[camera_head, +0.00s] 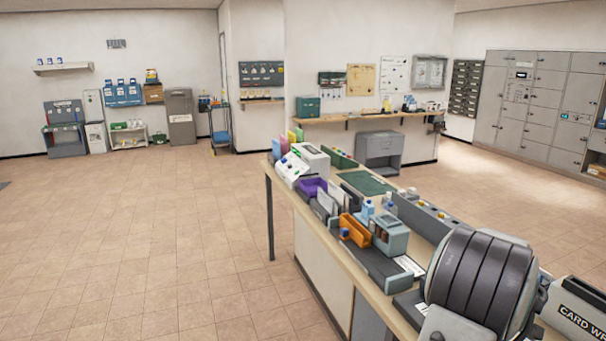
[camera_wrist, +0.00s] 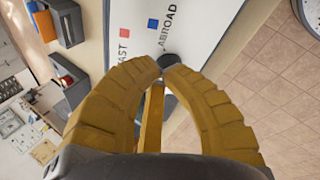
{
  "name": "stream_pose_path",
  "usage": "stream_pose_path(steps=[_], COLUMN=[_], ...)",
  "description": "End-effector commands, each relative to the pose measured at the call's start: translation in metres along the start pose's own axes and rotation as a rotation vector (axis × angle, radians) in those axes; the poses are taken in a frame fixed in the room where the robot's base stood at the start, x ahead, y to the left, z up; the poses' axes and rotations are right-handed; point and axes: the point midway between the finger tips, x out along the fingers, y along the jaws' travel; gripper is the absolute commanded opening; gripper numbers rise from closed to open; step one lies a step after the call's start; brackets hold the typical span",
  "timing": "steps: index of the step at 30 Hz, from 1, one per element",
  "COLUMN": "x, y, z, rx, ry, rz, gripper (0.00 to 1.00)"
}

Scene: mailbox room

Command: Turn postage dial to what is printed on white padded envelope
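In the wrist view, a white panel (camera_wrist: 200,18) carries a red square beside a word ending in "AST" and a blue square beside "ABROAD". A small dark round part (camera_wrist: 168,60), possibly a dial or knob, shows at the panel's lower edge, just beyond my fingertips. My gripper (camera_wrist: 163,67) has yellow ribbed fingers that curve in, tips close together with a narrow gap. I cannot tell whether they touch the dark part. My fingers are not clearly seen in the head view. I cannot pick out a white padded envelope in either view.
A long counter (camera_head: 342,262) holds a purple bin (camera_head: 312,187), an orange bin (camera_head: 354,228), a grey-blue device (camera_head: 390,238) and a green mat (camera_head: 367,182). A "CARD" box (camera_head: 582,312) stands at the lower right. The tiled floor (camera_head: 150,250) to the left is clear.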

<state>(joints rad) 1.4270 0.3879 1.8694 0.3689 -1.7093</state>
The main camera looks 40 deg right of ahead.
Motion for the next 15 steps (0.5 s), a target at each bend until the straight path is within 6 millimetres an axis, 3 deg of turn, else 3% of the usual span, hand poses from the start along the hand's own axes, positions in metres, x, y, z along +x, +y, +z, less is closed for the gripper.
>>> stream_pose_path(steps=[6,15], x=[0.021,0.03], y=[-0.002,0.0], z=[0.004,0.007], rx=[0.001,0.001], ry=[-0.004,-0.007], rz=[-0.001,-0.001], gripper=[0.0,0.0])
